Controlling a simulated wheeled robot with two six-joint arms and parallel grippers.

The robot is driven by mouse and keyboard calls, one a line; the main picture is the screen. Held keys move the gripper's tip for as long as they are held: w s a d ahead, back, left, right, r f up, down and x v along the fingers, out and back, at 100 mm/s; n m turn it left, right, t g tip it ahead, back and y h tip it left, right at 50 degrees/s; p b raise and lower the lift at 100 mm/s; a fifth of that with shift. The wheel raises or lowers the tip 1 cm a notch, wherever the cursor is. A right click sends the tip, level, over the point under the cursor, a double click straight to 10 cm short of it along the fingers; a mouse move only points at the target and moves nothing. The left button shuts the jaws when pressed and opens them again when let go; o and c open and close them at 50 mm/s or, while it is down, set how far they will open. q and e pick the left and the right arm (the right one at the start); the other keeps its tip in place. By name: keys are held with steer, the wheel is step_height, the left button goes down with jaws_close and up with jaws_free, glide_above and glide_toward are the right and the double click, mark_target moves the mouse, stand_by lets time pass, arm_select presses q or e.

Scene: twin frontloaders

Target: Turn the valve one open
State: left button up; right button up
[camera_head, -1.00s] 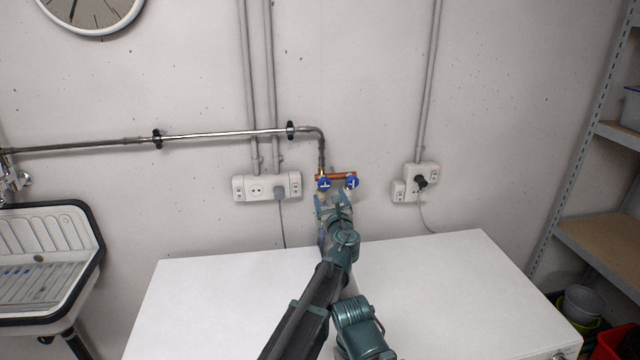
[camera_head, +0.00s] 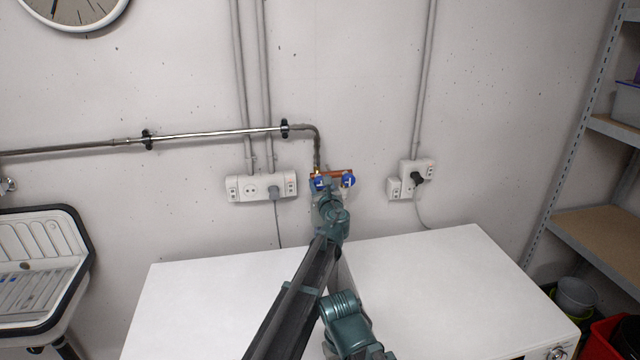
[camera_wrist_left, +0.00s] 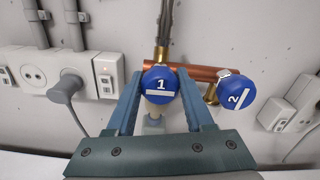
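Valve one is a round blue knob (camera_wrist_left: 161,85) marked with a white 1 and a white bar. It sits on a copper pipe below the brass fitting, and it also shows in the head view (camera_head: 320,183). Valve two, a similar blue knob (camera_wrist_left: 237,94) marked 2, is to its right, also in the head view (camera_head: 348,181). My left gripper (camera_wrist_left: 160,90) is open, with one finger on each side of knob one. Whether the fingers touch the knob I cannot tell. My right gripper is not in view.
White machine tops (camera_head: 430,275) lie below the valves. Wall sockets (camera_head: 262,187) with a grey plug are left of the valves, and another socket (camera_head: 417,172) is to the right. A sink (camera_head: 40,265) stands at the left and shelving (camera_head: 600,235) at the right.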

arm_select(q)
jaws_close()
steer(key=shift+n, duration=0.3)
steer(key=n, duration=0.8)
steer(key=shift+a, duration=0.1)
steer(key=n, duration=0.5)
steer(key=shift+s+f, duration=0.1)
steer(key=shift+n, duration=2)
steer(key=shift+f+n, duration=0.1)
steer(key=shift+n, duration=0.2)
